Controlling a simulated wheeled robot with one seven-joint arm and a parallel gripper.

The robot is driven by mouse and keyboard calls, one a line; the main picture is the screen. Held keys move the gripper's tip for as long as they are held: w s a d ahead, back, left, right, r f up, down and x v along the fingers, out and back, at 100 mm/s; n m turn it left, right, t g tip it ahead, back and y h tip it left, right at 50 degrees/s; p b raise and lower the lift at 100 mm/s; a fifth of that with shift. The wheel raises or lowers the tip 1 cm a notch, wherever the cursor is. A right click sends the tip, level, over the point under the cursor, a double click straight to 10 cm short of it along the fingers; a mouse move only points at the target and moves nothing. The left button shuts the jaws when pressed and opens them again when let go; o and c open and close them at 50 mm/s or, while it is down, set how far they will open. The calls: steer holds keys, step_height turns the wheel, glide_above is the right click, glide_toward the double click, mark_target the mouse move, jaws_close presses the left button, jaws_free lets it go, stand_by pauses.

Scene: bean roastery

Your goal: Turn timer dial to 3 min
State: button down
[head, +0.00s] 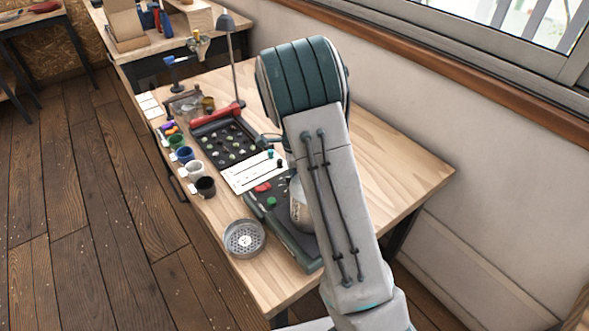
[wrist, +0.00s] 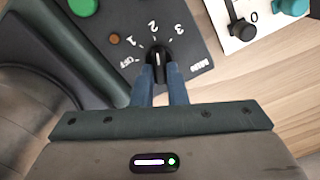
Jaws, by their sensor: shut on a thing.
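The timer dial (wrist: 158,52) is a small black knob with a pale line, on a dark panel (wrist: 112,62) marked OFF, 1, 2 and 3. The line points roughly up the picture, near the 2 and left of the 3. My gripper (wrist: 161,73) is shut on the dial, one blue finger on each side of it. In the head view my arm hides the dial and the gripper.
A green button (wrist: 84,6) and a small brown light (wrist: 115,39) are on the panel. A white panel with knobs (wrist: 240,30) lies at the right. Cups, a sieve (head: 244,238) and a black tray (head: 228,145) share the wooden bench (head: 410,175).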

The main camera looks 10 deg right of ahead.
steer(key=m+p, duration=0.2)
steer(key=m, duration=0.2)
steer(key=shift+r, duration=0.2)
steer(key=shift+f+m+p, duration=0.1)
steer(key=shift+m+p, duration=0.75)
steer(key=shift+m, duration=0.35)
steer(key=shift+a, duration=0.1)
steer(key=c, duration=1.4)
jaws_free()
steer(key=shift+s, duration=0.1)
steer(key=shift+c, duration=0.2)
step_height(320, 180, up, 14)
steer(key=shift+f, duration=0.15)
